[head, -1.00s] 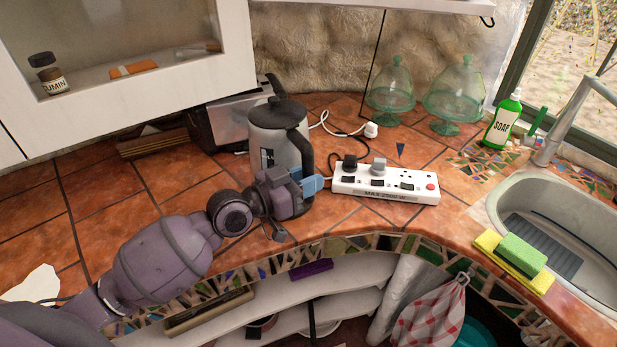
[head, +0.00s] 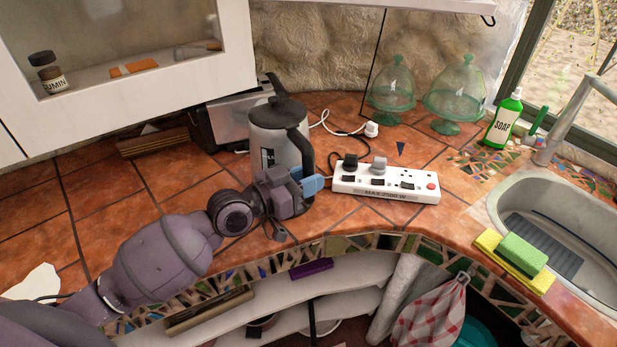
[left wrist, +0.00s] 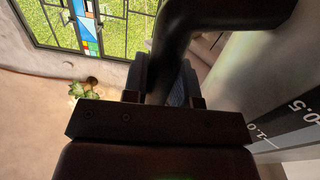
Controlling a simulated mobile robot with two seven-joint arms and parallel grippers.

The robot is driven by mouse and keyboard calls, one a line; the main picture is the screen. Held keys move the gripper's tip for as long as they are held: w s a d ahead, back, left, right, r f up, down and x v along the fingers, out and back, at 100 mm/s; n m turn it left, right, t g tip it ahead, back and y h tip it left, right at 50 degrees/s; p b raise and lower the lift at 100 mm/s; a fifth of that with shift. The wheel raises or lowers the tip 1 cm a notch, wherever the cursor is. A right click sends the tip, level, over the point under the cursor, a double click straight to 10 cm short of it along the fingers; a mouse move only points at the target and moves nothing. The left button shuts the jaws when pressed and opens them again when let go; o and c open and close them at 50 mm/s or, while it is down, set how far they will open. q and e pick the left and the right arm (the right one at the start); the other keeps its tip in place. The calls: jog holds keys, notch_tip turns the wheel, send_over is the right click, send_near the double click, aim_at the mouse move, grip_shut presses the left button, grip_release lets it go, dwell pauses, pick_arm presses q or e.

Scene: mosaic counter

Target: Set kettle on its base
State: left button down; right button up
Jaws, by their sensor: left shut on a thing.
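The kettle (head: 272,132), a grey metal body with a black lid and black handle, stands upright at the back of the tiled counter. My left gripper (head: 309,185) is in front of its lower part and shut on the handle. In the left wrist view the dark handle (left wrist: 190,32) runs between the fingers (left wrist: 162,85), and the kettle wall (left wrist: 270,85) with its level marks is at the right. The kettle's underside is hidden behind my gripper, and I cannot make out the base or whether the kettle touches it. My right gripper is not in view.
A white power strip (head: 385,184) with plugs lies just right of my gripper. A toaster (head: 228,122) stands close behind the kettle. Glass domes (head: 391,88), a soap bottle (head: 503,120) and the sink (head: 560,220) are farther right. Bare tiles lie to the left.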

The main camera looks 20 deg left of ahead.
pick_arm(q)
jog(key=shift+f, duration=0.1)
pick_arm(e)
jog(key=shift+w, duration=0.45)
pick_arm(q)
jog(key=shift+f+b, duration=0.15)
jog(key=shift+b, duration=0.2)
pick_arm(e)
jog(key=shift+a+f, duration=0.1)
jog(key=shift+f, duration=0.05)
pick_arm(q)
jog(key=shift+f, duration=0.1)
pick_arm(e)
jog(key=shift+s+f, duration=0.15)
pick_arm(q)
jog(key=c, duration=1.2)
grip_release()
jog(key=shift+f, duration=0.1)
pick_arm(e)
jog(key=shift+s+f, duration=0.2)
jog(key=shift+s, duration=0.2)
pick_arm(q)
jog(key=shift+s+f, duration=0.1)
jog(key=shift+f, duration=0.1)
jog(key=shift+b+v, duration=0.65)
jog(key=shift+v, duration=4.8)
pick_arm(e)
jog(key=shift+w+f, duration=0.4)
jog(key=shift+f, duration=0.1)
